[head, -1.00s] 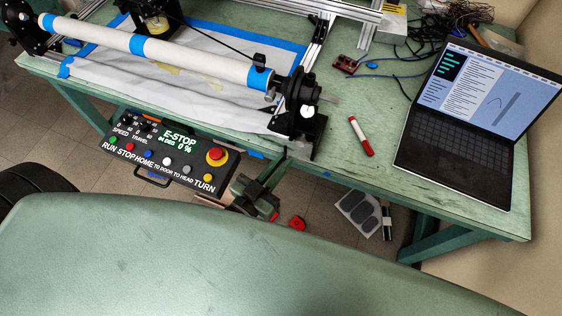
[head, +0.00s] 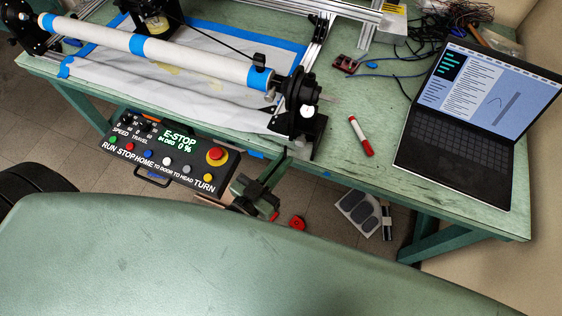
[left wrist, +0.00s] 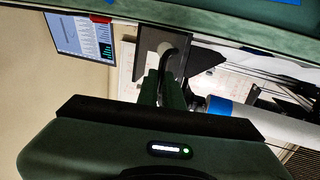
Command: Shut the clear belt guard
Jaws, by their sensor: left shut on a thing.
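My left gripper (head: 262,190) is at the front edge of the table, just right of the control panel (head: 168,158) and below the right end of the roller (head: 155,50). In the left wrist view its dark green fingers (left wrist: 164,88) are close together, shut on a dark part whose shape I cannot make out. A grey plate (left wrist: 148,42) and a black curved piece (left wrist: 182,50) show just beyond the fingers. I cannot pick out the clear belt guard for certain in either view. My right gripper is not in view.
A black end bracket (head: 302,105) carries the roller's right end. A red marker (head: 360,136) and an open laptop (head: 470,120) lie on the green table (head: 340,185). A red object (head: 297,222) shows below the table edge. Cables (head: 455,25) clutter the back right.

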